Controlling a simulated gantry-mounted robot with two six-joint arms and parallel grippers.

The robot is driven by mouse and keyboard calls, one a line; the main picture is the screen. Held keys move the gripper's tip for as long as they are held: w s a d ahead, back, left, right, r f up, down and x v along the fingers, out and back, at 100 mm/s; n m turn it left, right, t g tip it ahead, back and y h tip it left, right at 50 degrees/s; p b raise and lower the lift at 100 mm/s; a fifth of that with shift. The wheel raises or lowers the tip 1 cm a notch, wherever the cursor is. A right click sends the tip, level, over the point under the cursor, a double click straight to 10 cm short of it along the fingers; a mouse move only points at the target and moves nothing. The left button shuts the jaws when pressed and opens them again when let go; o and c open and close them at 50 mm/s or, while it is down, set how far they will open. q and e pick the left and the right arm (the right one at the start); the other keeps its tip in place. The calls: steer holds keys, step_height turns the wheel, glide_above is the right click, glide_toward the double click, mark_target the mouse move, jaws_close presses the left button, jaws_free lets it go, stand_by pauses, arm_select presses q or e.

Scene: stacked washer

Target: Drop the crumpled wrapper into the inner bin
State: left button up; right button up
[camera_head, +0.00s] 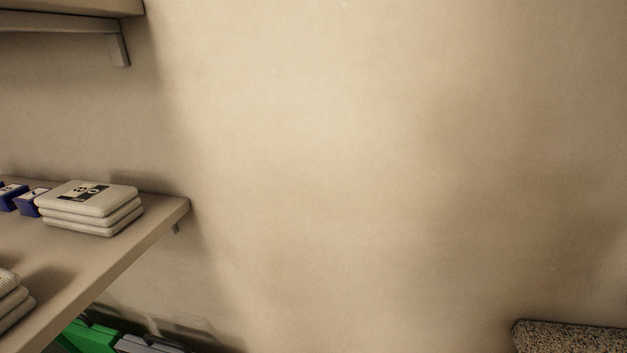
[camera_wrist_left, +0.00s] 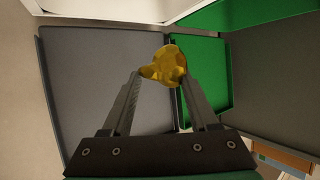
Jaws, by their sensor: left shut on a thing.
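The crumpled yellow wrapper (camera_wrist_left: 168,66) is held between the fingertips of my left gripper (camera_wrist_left: 161,82) in the left wrist view. The gripper is shut on it. Beyond the fingers is a wide grey panel or bin interior (camera_wrist_left: 85,85) on the left, with a green bin part (camera_wrist_left: 210,90) beside it on the right. The wrapper overlaps the border between grey and green in this view; its height above them is unclear. In the head view, a green bin (camera_head: 88,337) and a grey one (camera_head: 143,345) show at the bottom left. Neither gripper shows there.
A wall shelf (camera_head: 140,222) juts in from the left above the bins, holding a folded white stack (camera_head: 90,205) and small blue boxes (camera_head: 30,202). Another shelf (camera_head: 70,8) is above. A speckled surface (camera_head: 570,338) is at bottom right. The wall between is bare.

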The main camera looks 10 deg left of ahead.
arm_select(q)
step_height(320, 180, down, 4)
steer(key=shift+b, duration=1.25)
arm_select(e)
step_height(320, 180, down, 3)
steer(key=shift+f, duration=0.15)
arm_select(q)
steer(key=shift+r, duration=0.1)
steer(key=o, duration=1.4)
steer(key=shift+d, duration=0.1)
steer(key=v, duration=1.1)
steer(key=shift+s+r, duration=0.15)
steer(key=shift+s, duration=0.1)
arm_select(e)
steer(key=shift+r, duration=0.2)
